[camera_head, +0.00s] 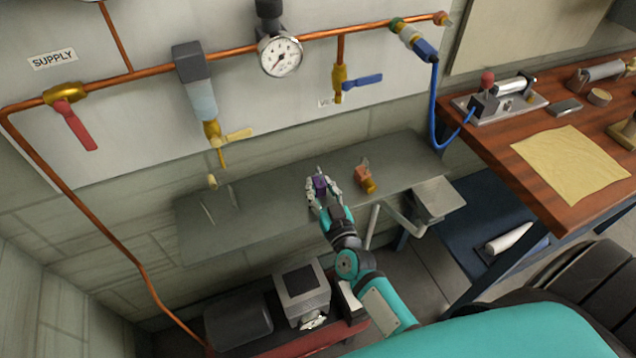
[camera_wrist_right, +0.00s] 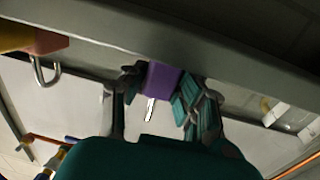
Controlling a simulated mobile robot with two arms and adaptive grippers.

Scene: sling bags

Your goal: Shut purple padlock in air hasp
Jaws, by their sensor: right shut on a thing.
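My right gripper (camera_head: 322,190) is shut on the purple padlock (camera_head: 320,183), just over the grey shelf. In the right wrist view the purple padlock (camera_wrist_right: 162,80) sits between the two fingers (camera_wrist_right: 160,90), with a thin bright metal part (camera_wrist_right: 150,108) showing at it. Whether its shackle is open I cannot tell. An orange and yellow lock-like piece (camera_head: 366,180) with a metal loop is on the shelf to the right of the gripper. I cannot make out the air hasp with certainty. My left gripper is not in view.
Copper piping with a gauge (camera_head: 280,56), a red-handled valve (camera_head: 76,122), a yellow-handled regulator (camera_head: 212,130) and a blue-handled valve (camera_head: 358,82) runs above the grey shelf (camera_head: 270,209). A wooden bench (camera_head: 500,160) stands right.

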